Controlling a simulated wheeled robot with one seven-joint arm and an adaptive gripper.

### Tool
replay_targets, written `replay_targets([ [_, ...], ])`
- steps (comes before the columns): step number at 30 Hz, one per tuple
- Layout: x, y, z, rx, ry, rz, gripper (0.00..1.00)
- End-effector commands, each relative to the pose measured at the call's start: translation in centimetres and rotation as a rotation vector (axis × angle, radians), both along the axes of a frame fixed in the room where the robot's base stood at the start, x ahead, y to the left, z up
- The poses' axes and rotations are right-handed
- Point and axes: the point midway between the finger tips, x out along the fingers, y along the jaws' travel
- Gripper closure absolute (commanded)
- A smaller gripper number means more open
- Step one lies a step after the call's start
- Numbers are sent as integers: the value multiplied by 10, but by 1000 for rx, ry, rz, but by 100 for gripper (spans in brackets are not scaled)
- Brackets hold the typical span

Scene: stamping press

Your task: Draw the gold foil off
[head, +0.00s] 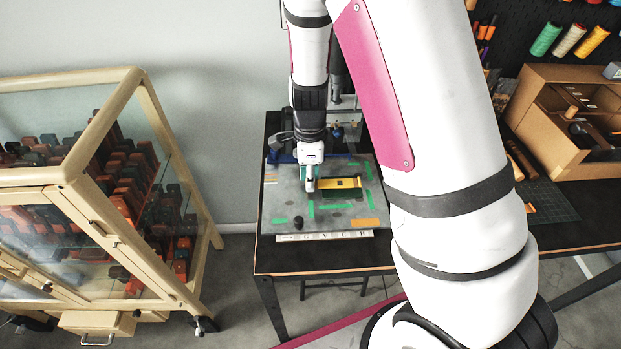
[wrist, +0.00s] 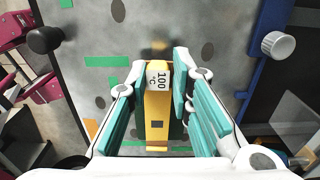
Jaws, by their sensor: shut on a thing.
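The gold foil (head: 340,183) is a flat yellow strip lying over a dark green piece on the grey, patterned work board. In the wrist view the gold foil (wrist: 156,135) runs between my fingers, with a small dark square on it. A white tab (wrist: 157,78) marked "100 °C" sits at its far end, between the fingertips. My gripper (head: 310,186) points down at the left end of the strip in the head view. In the wrist view my gripper (wrist: 158,68) is shut on the foil's end; the exact contact is partly hidden by the fingers.
The grey board (head: 285,195) has green and orange patches, and a black knob (head: 298,223) stands near its front left. A lettered strip (head: 325,236) lies along its front edge. A glass-sided cabinet (head: 100,200) stands left; a cardboard box (head: 570,115) is at right.

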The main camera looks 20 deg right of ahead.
Motion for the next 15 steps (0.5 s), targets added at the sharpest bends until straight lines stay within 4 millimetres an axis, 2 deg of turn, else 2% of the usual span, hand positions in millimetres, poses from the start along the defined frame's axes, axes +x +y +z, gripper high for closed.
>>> replay_targets([
  [9, 0, 0, 1, 0, 0, 0, 100],
  [15, -1, 0, 13, 0, -1, 0, 100],
])
